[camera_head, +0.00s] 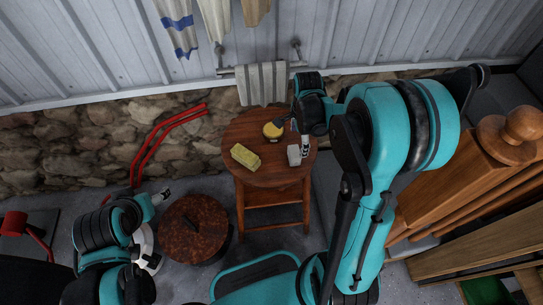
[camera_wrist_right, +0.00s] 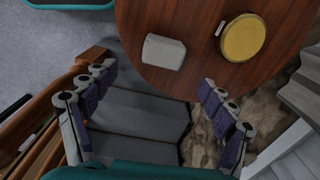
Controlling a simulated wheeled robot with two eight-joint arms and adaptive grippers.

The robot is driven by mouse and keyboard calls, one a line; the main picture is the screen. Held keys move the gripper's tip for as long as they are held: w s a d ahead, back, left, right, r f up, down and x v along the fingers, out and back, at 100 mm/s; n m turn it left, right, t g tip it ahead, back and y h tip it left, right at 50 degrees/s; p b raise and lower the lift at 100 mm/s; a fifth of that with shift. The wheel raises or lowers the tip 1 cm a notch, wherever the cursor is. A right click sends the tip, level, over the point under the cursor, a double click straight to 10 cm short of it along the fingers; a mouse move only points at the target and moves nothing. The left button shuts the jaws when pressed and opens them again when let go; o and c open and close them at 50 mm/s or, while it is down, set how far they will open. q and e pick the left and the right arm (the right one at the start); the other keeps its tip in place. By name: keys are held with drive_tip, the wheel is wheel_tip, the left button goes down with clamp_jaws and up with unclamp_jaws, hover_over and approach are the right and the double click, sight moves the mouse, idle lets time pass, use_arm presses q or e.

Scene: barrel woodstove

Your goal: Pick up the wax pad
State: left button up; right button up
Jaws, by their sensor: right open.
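Three small things lie on a round wooden table (camera_head: 233,130): a round yellow disc (camera_head: 272,131), a yellow-green block (camera_head: 245,157) and a pale grey-white block (camera_head: 294,156). I cannot tell for sure which is the wax pad. My right gripper (camera_head: 304,147) is over the table's right edge, close to the pale block. In the right wrist view its jaws (camera_wrist_right: 158,108) are apart and empty, with the pale block (camera_wrist_right: 163,51) and the yellow disc (camera_wrist_right: 244,40) beyond the fingertips. My left gripper (camera_head: 160,197) is at the lower left, away from the table; its jaws are too small to judge.
A brown rusty round lid or drum top (camera_head: 194,228) stands left of the table. A towel (camera_head: 262,83) hangs on a wall rail behind it. A red metal frame (camera_head: 165,137) leans near the stone wall (camera_head: 95,130). Wooden furniture (camera_head: 480,165) stands at the right.

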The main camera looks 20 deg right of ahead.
sight(295, 152)
drive_tip(key=f, duration=0.1)
drive_tip(key=f+b, duration=0.1)
drive_tip(key=f, duration=0.1)
drive_tip(key=shift+w+a+f, duration=0.25)
drive_tip(key=shift+f, duration=0.15)
wheel_tip(295, 152, down, 5)
drive_tip(key=b, duration=0.3)
drive_tip(key=shift+w, duration=0.15)
drive_tip(key=shift+c, duration=1.1)
drive_tip(key=c, duration=0.8)
